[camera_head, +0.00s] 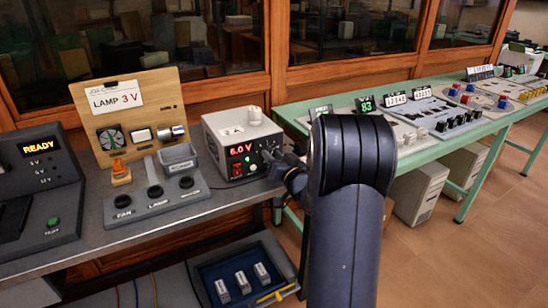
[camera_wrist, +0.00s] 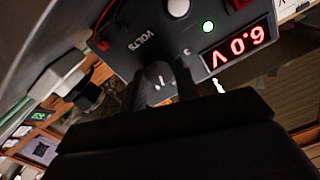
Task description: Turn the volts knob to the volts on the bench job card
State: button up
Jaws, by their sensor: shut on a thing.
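The same display shows upside down in the wrist view (camera_wrist: 237,47). The volts knob (camera_wrist: 157,76) lies under the printed word VOLTS, with a pale pointer line on it. My gripper (camera_wrist: 160,88) is shut on this knob, one finger on each side. In the head view my gripper (camera_head: 277,162) is at the right of the supply's front and hides the knob. The job card (camera_head: 116,97) on the wooden board reads LAMP 3 V.
A console with FAN and LAMP sockets (camera_head: 156,195) stands left of the supply. A dark unit (camera_head: 38,165) showing READY is at the far left. A green bench (camera_head: 415,158) with other instruments extends right. A blue tray (camera_head: 215,272) sits on the lower shelf.

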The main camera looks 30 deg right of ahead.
jog(key=shift+f+n+b, duration=0.1)
jog(key=shift+n+b, duration=0.3)
jog(key=shift+b, duration=0.1)
jog(key=n+b, duration=0.2)
jog(key=b, duration=0.1)
jog(key=shift+f+n, duration=0.1)
jog(key=shift+n, duration=0.3)
jog(key=n+b, duration=0.5)
jog(key=n, duration=0.1)
jog(key=shift+a, duration=0.1)
jog(key=n+b, duration=0.3)
jog(key=n, duration=0.1)
jog(key=shift+n+b, duration=0.35)
jog(key=shift+n, duration=0.05)
jog(key=n+b, duration=0.3)
jog(key=n, duration=0.2)
jog(key=shift+a, duration=0.1)
jog(key=shift+n, duration=0.3)
jog(key=o, duration=1)
jog(key=shift+s, duration=0.1)
jog(key=s, duration=0.5)
jog(key=s+p, duration=0.1)
jog(key=s, duration=0.4)
jog(key=shift+s+d+p, duration=0.2)
jog(key=shift+s+p, duration=0.1)
jog(key=shift+s, duration=0.05)
